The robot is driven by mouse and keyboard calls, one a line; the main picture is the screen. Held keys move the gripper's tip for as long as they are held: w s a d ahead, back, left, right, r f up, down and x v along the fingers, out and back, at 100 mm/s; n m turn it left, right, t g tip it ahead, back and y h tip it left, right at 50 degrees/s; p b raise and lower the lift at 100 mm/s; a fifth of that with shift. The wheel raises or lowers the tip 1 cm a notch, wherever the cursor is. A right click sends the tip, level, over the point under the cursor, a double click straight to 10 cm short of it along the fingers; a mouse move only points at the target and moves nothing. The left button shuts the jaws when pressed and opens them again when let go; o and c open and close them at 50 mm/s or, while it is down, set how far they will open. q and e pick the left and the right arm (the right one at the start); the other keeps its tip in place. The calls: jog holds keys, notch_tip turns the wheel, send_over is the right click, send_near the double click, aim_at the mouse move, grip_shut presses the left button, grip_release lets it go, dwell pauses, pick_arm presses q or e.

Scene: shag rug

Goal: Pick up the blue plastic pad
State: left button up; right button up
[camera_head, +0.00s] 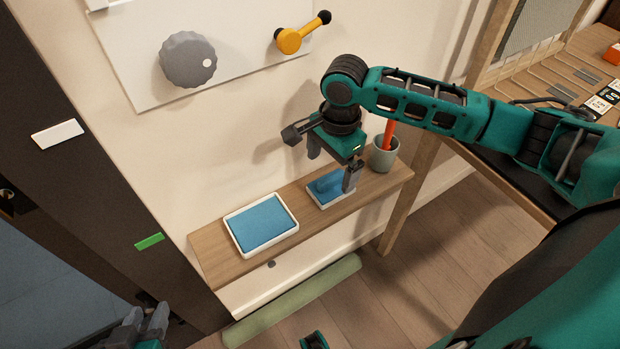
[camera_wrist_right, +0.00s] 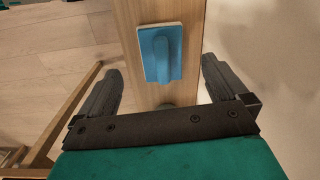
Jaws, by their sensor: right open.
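A blue block with a raised ridge on a pale base (camera_head: 326,188) lies on the narrow wooden shelf (camera_head: 215,262). It also shows in the right wrist view (camera_wrist_right: 161,54). A flat blue pad (camera_head: 262,221) lies in a white tray (camera_head: 236,242) further left on the shelf. I cannot tell which blue thing is the plastic pad. My right gripper (camera_head: 333,168) is open above the ridged block, which appears between its fingers in the wrist view (camera_wrist_right: 162,72). It holds nothing. My left gripper (camera_head: 141,325) is partly visible at the bottom left, its jaw opening unclear.
A grey-green cup (camera_head: 384,156) with a red-orange stick stands at the shelf's right end, close to my right gripper. A wall panel with a grey knob (camera_head: 188,60) and a yellow lever (camera_head: 290,40) is above. A green roll (camera_head: 290,300) lies on the floor below.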

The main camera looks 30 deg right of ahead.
aim_at(332, 177)
jog(key=shift+w+d+r+m, duration=0.2)
jog(key=shift+d+r+m, duration=0.1)
jog(key=shift+d+m, duration=0.15)
jog(key=shift+d+f, duration=0.1)
jog(key=shift+d, duration=0.05)
notch_tip(332, 177, down, 2)
jog(key=shift+f+b, duration=0.15)
jog(key=shift+b, duration=0.45)
notch_tip(332, 177, down, 5)
jog(key=shift+r+b, duration=0.1)
jog(key=shift+b, duration=0.9)
pick_arm(q)
notch_tip(332, 177, down, 3)
jog(key=shift+w+f, duration=0.1)
jog(key=shift+w, duration=0.05)
pick_arm(e)
jog(key=shift+a, duration=0.2)
jog(key=shift+r, duration=0.1)
jog(key=c, duration=1.1)
pick_arm(q)
jog(key=shift+a, duration=0.1)
pick_arm(e)
jog(key=shift+c, duration=0.2)
pick_arm(q)
jog(key=shift+w, duration=0.1)
